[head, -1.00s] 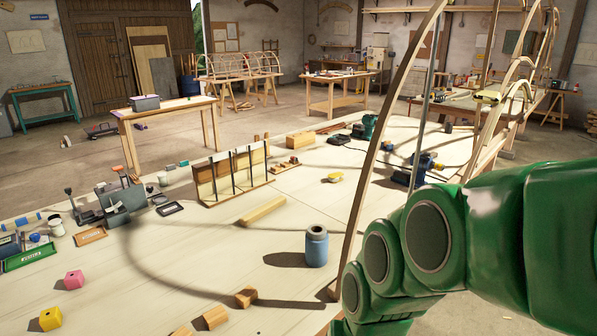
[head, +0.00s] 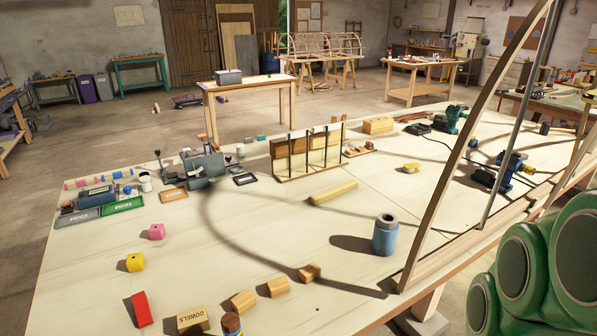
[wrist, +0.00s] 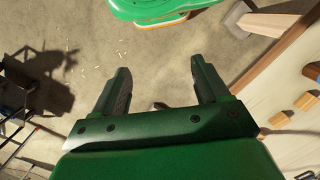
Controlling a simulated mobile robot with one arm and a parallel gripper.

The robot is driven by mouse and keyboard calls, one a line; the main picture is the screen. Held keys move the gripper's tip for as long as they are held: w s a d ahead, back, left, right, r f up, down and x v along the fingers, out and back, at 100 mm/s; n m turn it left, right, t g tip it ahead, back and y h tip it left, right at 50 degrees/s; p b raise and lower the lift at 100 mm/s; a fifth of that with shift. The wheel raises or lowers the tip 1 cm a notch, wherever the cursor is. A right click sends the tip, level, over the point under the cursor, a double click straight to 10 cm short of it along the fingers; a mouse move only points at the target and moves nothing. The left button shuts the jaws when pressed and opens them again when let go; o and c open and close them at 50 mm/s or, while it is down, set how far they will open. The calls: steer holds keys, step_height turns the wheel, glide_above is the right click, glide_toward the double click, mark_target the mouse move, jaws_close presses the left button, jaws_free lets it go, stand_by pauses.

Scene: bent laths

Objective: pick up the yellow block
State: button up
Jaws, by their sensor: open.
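The wrist view does not show the yellow block.
A tall bent lath (head: 440,190) rises from the bench's right side near my green arm. A blue jar (head: 385,235), wooden pieces (head: 243,301) and a dowels box (head: 192,321) stand on the bench. The surface around the yellow block is mostly clear.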

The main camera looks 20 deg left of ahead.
steer(key=w+a+r+m+y, duration=0.2)
steer(key=w+a+m+y, duration=0.1)
steer(key=w+a, duration=1.3)
steer(key=w+a+f+m+g+y, duration=0.1)
steer(key=w+a+y, duration=0.1)
steer(key=w+a, duration=0.7)
steer(key=w+a+f+m+g+y, duration=0.15)
steer(key=w+a, duration=0.35)
steer(key=a, duration=0.7)
steer(key=m+g+y, duration=0.3)
steer(key=m+y, duration=0.2)
steer(key=m, duration=0.1)
glide_toward(129, 261)
steer(key=shift+a+f, duration=0.75)
steer(key=shift+f, duration=0.35)
steer(key=shift+s+a+f, duration=0.3)
steer(key=shift+a, duration=0.15)
steer(key=shift+a+r+x, duration=0.1)
steer(key=shift+r+x, duration=0.05)
steer(key=shift+x, duration=1.15)
steer(key=shift+a+r+x, duration=0.1)
steer(key=shift+r+x, duration=0.05)
steer(key=shift+x, duration=1.15)
steer(key=shift+a+r+x, duration=0.1)
steer(key=shift+r+x, duration=0.05)
steer(key=shift+x, duration=1.15)
steer(key=shift+w, duration=0.15)
steer(key=c, duration=1)
